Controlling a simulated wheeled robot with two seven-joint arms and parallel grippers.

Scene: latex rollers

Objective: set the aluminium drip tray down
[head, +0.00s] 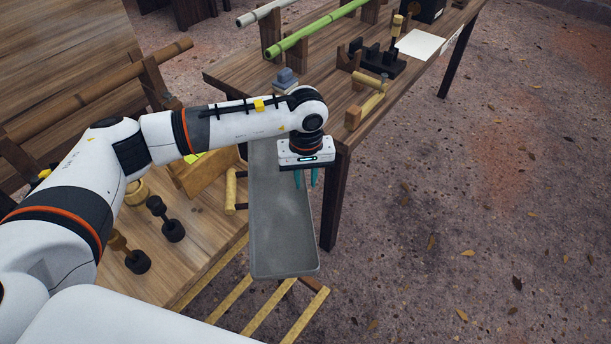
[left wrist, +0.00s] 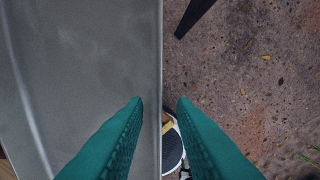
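The aluminium drip tray (head: 283,235) is a long, shallow grey tray. In the head view it lies lengthwise between the low table and the higher table, above yellow slats. I cannot tell what it rests on. My left gripper (head: 306,184) points down at the tray's right long edge. In the left wrist view the tray (left wrist: 75,70) fills the left half. The teal fingers (left wrist: 160,102) are apart, one on each side of its rim, with visible gaps. The tray's far end is partly hidden by my left arm. My right gripper is not seen.
The higher wooden table (head: 235,78) carries a green bamboo pole (head: 315,28), a roller stand and a white sheet (head: 420,44). The low table (head: 190,238) holds dark dumbbell-shaped pieces (head: 165,220). Yellow slats (head: 262,306) lie below the tray. The ground at right is open.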

